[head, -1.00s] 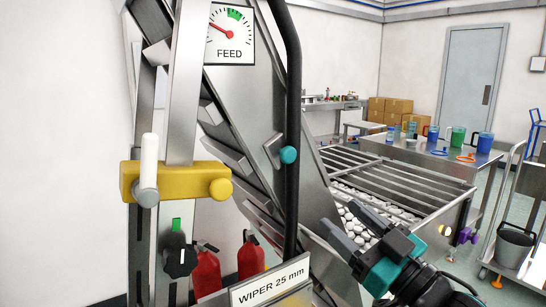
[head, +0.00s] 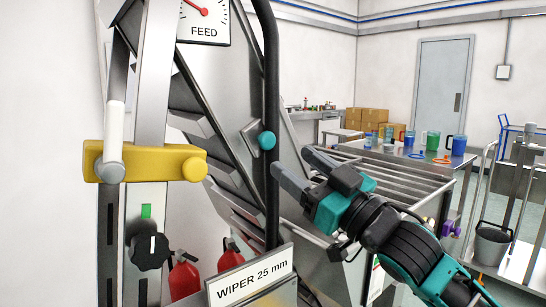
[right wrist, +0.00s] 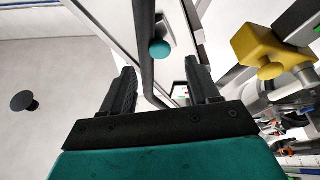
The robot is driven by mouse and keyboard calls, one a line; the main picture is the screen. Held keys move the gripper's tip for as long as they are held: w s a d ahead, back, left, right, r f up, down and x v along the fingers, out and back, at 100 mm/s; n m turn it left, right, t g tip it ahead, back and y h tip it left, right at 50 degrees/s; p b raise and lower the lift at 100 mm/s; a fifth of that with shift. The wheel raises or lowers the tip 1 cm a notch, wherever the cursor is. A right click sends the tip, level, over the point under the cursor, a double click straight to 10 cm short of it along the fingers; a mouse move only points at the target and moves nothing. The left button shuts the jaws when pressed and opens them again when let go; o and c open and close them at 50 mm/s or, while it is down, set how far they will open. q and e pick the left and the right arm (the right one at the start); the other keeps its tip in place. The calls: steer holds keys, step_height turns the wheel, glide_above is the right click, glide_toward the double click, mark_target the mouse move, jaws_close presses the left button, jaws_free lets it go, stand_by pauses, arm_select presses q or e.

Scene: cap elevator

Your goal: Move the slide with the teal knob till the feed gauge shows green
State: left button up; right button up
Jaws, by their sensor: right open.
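The teal knob (head: 267,140) is on a small metal slide plate (head: 250,138) on the sloped elevator, beside a black upright tube. The feed gauge (head: 203,18) is at the top, partly cut off; its red needle points to the upper left, and no green shows in the visible part. My right gripper (head: 293,168) is open and empty, to the right of and a little below the knob, apart from it. In the right wrist view the teal knob (right wrist: 159,49) lies beyond the gap between the fingers (right wrist: 160,88). My left gripper is not in view.
A yellow block (head: 145,162) with a white handle stands left of the knob. A black dial (head: 149,251) and a "WIPER 25 mm" sign (head: 250,278) are below. The black tube (head: 271,80) runs close to the knob. A table with cups (head: 420,152) stands behind at the right.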

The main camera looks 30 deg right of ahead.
mark_target(270, 142)
steer(key=shift+p+x, duration=0.5)
steer(key=shift+x, duration=2.95)
steer(key=shift+r, duration=0.1)
jaws_close()
